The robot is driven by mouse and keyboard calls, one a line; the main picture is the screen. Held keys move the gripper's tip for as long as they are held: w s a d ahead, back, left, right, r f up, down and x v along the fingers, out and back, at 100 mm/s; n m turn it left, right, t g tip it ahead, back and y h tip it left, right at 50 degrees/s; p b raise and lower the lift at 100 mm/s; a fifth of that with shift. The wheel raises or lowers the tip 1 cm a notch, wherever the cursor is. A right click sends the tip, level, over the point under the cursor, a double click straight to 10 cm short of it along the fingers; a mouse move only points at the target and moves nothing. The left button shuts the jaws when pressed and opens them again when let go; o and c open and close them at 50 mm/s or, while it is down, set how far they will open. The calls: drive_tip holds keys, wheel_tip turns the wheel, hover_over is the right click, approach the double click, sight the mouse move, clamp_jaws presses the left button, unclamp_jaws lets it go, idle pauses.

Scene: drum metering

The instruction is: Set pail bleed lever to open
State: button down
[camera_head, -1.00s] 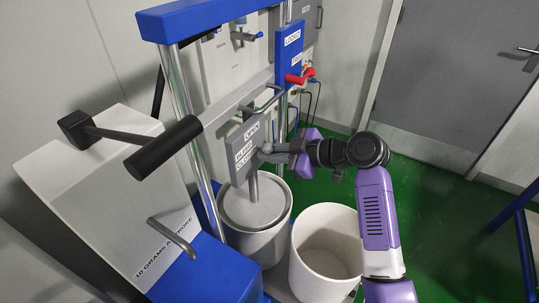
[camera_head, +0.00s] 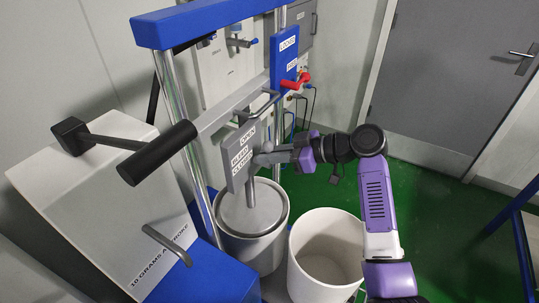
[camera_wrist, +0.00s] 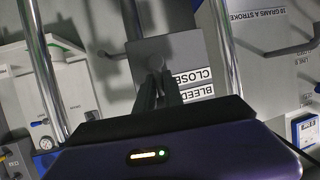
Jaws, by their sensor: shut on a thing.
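The grey bleed plate (camera_head: 236,176), labelled OPEN at top, BLEED in the middle and CLOSED at the bottom, stands above a lidded white pail (camera_head: 262,245). It also shows in the wrist view (camera_wrist: 186,48), with CLOSED and BLEED readable. My gripper (camera_head: 270,157) reaches the plate from the right. Its dark fingers (camera_wrist: 158,88) are shut on the grey bleed lever, whose round end (camera_wrist: 153,60) shows at the fingertips. The fingers hide most of the lever, so I cannot tell its exact setting.
An open white pail (camera_head: 327,258) stands beside the lidded one, under my arm. A black-gripped bar (camera_head: 157,152) juts out at left. A blue plate with a red lever (camera_head: 298,82) sits behind.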

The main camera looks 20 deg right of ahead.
drive_tip(key=shift+w+a+r, duration=0.1)
drive_tip(key=shift+a+r, duration=0.1)
drive_tip(key=shift+a, duration=0.2)
drive_tip(key=c, duration=1.5)
unclamp_jaws()
drive_tip(key=shift+f, duration=0.1)
drive_tip(key=shift+d, duration=0.15)
drive_tip(key=shift+d, duration=0.25)
drive_tip(key=b+v, duration=0.1)
drive_tip(key=v, duration=0.6)
drive_tip(key=shift+s+b, duration=0.2)
drive_tip(key=shift+b, duration=0.1)
drive_tip(key=shift+w+r, duration=0.1)
drive_tip(key=shift+r, duration=0.15)
